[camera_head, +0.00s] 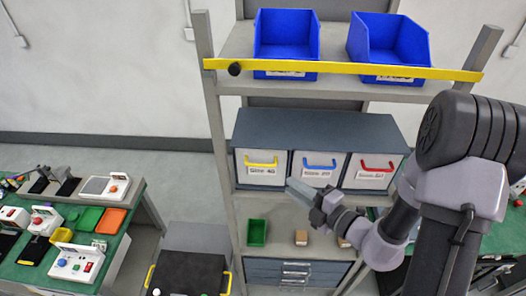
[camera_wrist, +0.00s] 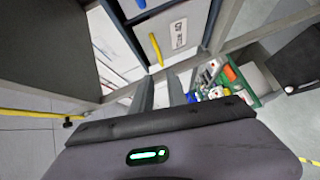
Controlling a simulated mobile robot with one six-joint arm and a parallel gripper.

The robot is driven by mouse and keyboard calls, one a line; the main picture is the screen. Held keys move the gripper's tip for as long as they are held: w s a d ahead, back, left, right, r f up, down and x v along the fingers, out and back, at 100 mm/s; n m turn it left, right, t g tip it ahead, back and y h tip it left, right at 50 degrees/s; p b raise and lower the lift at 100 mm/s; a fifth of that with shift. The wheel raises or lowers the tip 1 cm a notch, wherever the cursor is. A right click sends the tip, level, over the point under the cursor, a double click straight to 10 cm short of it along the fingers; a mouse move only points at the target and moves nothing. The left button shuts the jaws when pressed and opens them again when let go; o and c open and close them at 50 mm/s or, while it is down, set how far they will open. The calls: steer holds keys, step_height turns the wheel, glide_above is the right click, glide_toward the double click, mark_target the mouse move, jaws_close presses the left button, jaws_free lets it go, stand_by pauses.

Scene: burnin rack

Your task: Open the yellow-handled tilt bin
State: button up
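The yellow-handled tilt bin (camera_head: 262,178) is the left one of three white-fronted bins in a dark grey cabinet. Its front looks closed and flush with its neighbours. Its yellow handle (camera_head: 262,163) is uncovered in the head view. In the wrist view the bin front (camera_wrist: 177,32) and yellow handle (camera_wrist: 156,50) appear tilted, just beyond the fingertips. My gripper (camera_head: 296,189) is in front of the cabinet, low and right of the yellow handle in the picture. In the wrist view my gripper (camera_wrist: 161,90) has its two fingers apart with nothing between them. It does not touch the handle.
The blue-handled bin (camera_head: 320,166) and red-handled bin (camera_head: 376,170) stand to the right. A yellow bar (camera_head: 340,69) crosses the shelf above, before two blue open bins (camera_head: 286,38). A green bin (camera_head: 257,232) sits below. A green workbench (camera_head: 115,240) stands at left.

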mark_target(259, 164)
steer(key=p+x, duration=0.2)
steer(key=x, duration=1.2)
steer(key=shift+s+p, duration=0.1)
steer(key=shift+p, duration=0.2)
steer(key=shift+w+a+f, duration=0.15)
steer(key=shift+w+a, duration=0.15)
steer(key=shift+w, duration=0.1)
steer(key=shift+s, duration=0.1)
jaws_close()
